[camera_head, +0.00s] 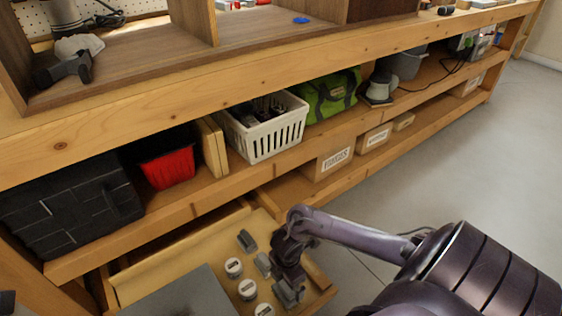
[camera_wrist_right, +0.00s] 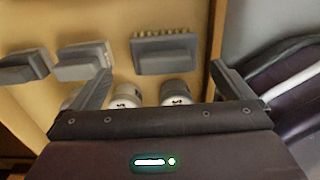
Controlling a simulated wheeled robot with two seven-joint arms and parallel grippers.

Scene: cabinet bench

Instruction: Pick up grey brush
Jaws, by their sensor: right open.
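The grey brush (camera_wrist_right: 165,56), a grey block with a row of yellowish bristles along its top edge, lies in the open drawer in the right wrist view. My right gripper (camera_wrist_right: 160,70) is open and empty, its two fingers spread on either side of the brush's near edge. In the head view my right gripper (camera_head: 287,283) is low over the drawer's right part. There I cannot clearly separate the brush from the fingers.
Two other grey blocks (camera_wrist_right: 82,62) (camera_wrist_right: 25,66) lie left of the brush. Several white-topped round jars (camera_head: 233,267) stand beside them. The wooden drawer wall (camera_wrist_right: 216,50) is close to the right finger. A shelf above holds a white basket (camera_head: 265,128) and red bin (camera_head: 168,168).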

